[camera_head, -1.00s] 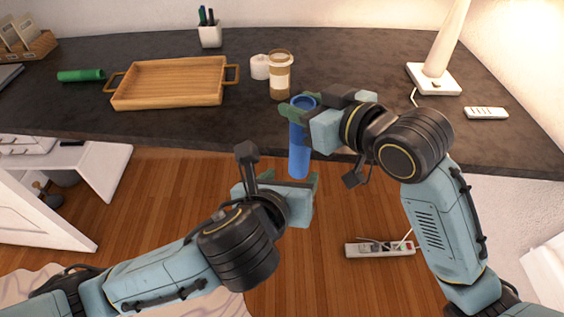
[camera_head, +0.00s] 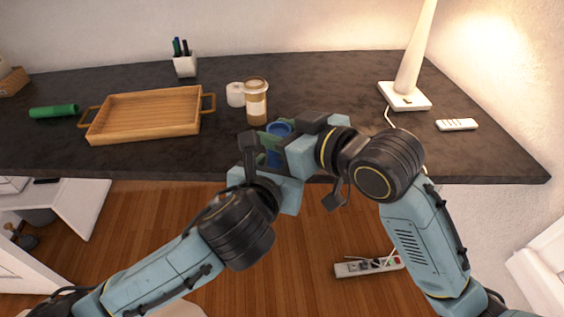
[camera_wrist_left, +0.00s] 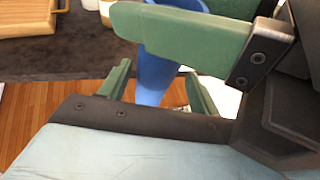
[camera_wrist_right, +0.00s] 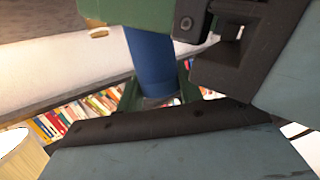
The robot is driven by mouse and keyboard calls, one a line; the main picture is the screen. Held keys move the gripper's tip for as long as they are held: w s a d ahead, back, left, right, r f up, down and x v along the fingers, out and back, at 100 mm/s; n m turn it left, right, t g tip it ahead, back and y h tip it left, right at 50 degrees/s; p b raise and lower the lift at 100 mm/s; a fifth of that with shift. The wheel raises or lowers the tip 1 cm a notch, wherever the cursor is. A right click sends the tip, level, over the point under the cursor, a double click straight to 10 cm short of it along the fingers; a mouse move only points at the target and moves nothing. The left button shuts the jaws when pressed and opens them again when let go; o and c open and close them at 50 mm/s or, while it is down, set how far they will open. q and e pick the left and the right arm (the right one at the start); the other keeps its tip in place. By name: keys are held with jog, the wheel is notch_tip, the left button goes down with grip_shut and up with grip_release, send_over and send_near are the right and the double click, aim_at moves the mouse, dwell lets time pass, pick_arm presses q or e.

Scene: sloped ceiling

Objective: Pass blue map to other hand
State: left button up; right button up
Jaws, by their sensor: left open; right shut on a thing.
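The blue map (camera_head: 279,128) is a rolled blue tube, held roughly upright at the counter's front edge. My right gripper (camera_head: 275,142) is shut on it near its upper part. The map also shows between the green fingers in the right wrist view (camera_wrist_right: 152,65). My left gripper (camera_head: 270,165) is open, just below the right one and close to the map. In the left wrist view the map (camera_wrist_left: 155,78) appears between the left gripper's spread fingers; contact cannot be told. The map's lower part is hidden by my left gripper in the head view.
A power strip (camera_head: 368,267) lies on the floor.

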pick_arm(q)
jog(key=shift+x, duration=0.85)
jog(key=c, duration=0.9)
jog(key=shift+c, duration=0.8)
pick_arm(e)
jog(key=o, duration=1.3)
